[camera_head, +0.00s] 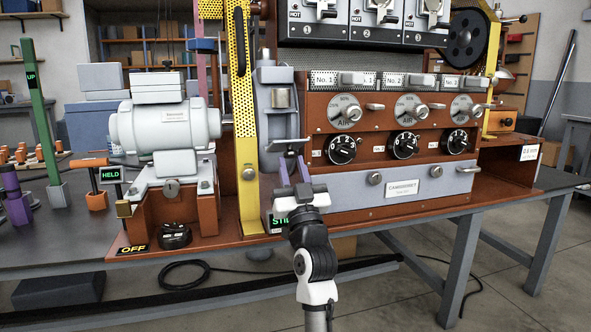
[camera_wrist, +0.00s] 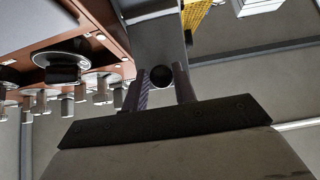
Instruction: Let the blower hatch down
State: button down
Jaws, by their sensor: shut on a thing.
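My gripper (camera_head: 293,168) reaches up from the lower middle of the head view, with its purple fingers at the grey upright housing (camera_head: 278,115) beside the yellow post. In the wrist view my gripper (camera_wrist: 158,72) has its two fingers on either side of a dark round knob or bar end (camera_wrist: 161,78), and is shut on it. A grey flat panel (camera_wrist: 150,38), which looks like the blower hatch, stands behind the knob. The hatch's outline is not clear in the head view, where my gripper and wrist cover its lower part.
The brown machine body with dials and a grey cabinet drawer (camera_head: 392,188) is close on the right. The yellow perforated post (camera_head: 245,130) and the grey motor (camera_head: 166,124) are on the left. Black switch knobs (camera_head: 342,150) line the front. Open floor lies in front.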

jog(key=shift+w+a+f, duration=0.3)
jog(key=shift+w+f, duration=0.2)
jog(key=shift+f, duration=0.1)
jog(key=shift+w+f, duration=0.15)
jog(key=c, duration=2)
grip_release()
jog(key=shift+a, duration=0.1)
jog(key=shift+o, duration=1.3)
jog(key=o, duration=0.6)
jog(key=shift+d+r, duration=0.2)
jog(key=shift+r, duration=0.05)
jog(key=shift+f, duration=0.1)
